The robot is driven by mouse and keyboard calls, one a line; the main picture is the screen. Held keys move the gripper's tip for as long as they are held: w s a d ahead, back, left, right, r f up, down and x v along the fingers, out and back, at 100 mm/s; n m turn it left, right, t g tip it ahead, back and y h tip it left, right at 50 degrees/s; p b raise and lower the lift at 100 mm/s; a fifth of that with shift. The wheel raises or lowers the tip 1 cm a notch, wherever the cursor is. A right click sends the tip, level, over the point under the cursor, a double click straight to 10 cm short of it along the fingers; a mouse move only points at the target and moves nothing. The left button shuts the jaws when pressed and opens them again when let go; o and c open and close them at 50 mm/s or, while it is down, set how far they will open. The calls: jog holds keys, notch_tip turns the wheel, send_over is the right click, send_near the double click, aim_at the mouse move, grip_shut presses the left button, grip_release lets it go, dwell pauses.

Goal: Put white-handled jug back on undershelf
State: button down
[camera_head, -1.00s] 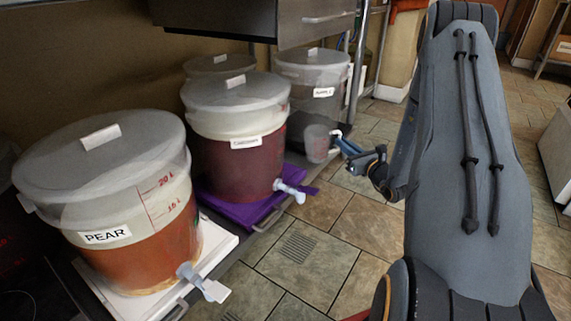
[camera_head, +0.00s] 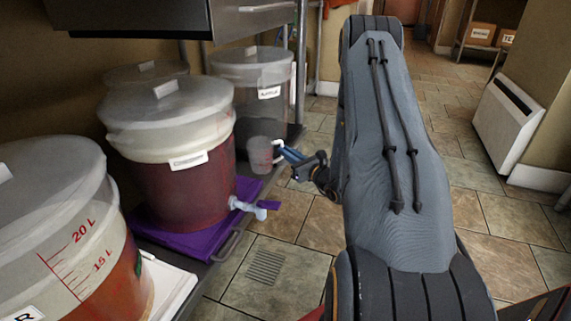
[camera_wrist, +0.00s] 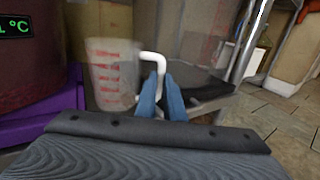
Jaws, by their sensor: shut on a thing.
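The white-handled jug (camera_head: 261,155) is a clear measuring cup with red marks. My gripper (camera_head: 280,148) is shut on its white handle and holds it upright beside the purple-mat bucket. In the wrist view, the jug (camera_wrist: 112,76) is left of my blue fingers (camera_wrist: 161,95), with its handle between the fingertips. The undershelf (camera_head: 222,262) is the low dark shelf under the buckets. The head view does not show clearly whether the jug is over the shelf or in front of its edge.
A dark red bucket (camera_head: 180,195) with a spout stands on a purple mat (camera_head: 250,188). Another bucket (camera_head: 252,84) stands behind the jug, and the orange-filled one (camera_head: 60,230) is at front left. A steel table (camera_head: 130,15) overhangs them. Open tiled floor lies right.

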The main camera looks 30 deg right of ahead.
jog(key=shift+d+f+b, duration=0.1)
jog(key=shift+f+b, duration=0.55)
jog(key=shift+f, duration=0.95)
jog(key=shift+f, duration=0.15)
jog(key=c, duration=1.9)
grip_release()
jog(key=shift+o, duration=0.2)
jog(key=s+d+p, duration=0.1)
jog(key=s+p, duration=0.5)
jog(key=s, duration=0.6)
jog(key=shift+d, duration=0.25)
